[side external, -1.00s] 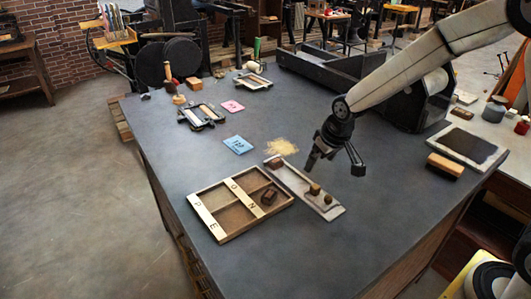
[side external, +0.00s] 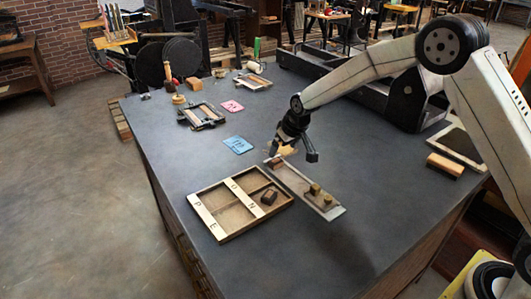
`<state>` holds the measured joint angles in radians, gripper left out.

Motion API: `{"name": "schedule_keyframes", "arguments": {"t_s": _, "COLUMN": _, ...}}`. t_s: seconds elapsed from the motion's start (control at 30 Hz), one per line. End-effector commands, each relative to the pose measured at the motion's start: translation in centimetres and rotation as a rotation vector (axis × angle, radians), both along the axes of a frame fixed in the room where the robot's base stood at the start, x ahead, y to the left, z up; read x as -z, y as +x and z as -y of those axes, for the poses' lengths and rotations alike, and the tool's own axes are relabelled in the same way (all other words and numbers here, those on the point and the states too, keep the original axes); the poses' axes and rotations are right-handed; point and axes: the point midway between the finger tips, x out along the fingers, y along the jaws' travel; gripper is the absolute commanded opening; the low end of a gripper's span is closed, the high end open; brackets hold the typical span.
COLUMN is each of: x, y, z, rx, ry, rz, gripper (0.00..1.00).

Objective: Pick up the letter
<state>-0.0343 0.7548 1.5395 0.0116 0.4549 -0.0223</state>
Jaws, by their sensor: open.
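Several small letter blocks are in view; which one the task means I cannot tell. A reddish-brown block (side external: 276,163) sits at the far-left end of the long metal tray (side external: 296,183). Two tan-brown blocks, one (side external: 315,189) and another (side external: 327,200), sit near the tray's other end. A dark brown block (side external: 269,197) lies in the wooden compartment case (side external: 222,240), whose strips show the letters P, E, O and N. My gripper (side external: 291,155) is open and empty, with its fingers apart. It points down over the tray's far end, close to the reddish-brown block; contact cannot be told.
Blue (side external: 238,144) and pink (side external: 232,106) cards lie farther back, near a small metal frame (side external: 201,116). A wooden-backed brush (side external: 445,165) lies at right. The table front is clear.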

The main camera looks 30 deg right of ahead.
Motion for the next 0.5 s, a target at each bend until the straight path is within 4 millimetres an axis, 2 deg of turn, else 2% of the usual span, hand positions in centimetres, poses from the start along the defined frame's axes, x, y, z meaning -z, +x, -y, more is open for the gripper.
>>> {"name": "schedule_keyframes", "arguments": {"t_s": 0.2, "x": 1.5, "y": 0.6, "z": 0.0, "rx": 0.0, "ry": 0.0, "rz": 0.0, "gripper": 1.0}}
{"name": "schedule_keyframes", "arguments": {"t_s": 0.5, "x": 1.9, "y": 0.8, "z": 0.0, "rx": 0.0, "ry": 0.0, "rz": 0.0, "gripper": 1.0}}
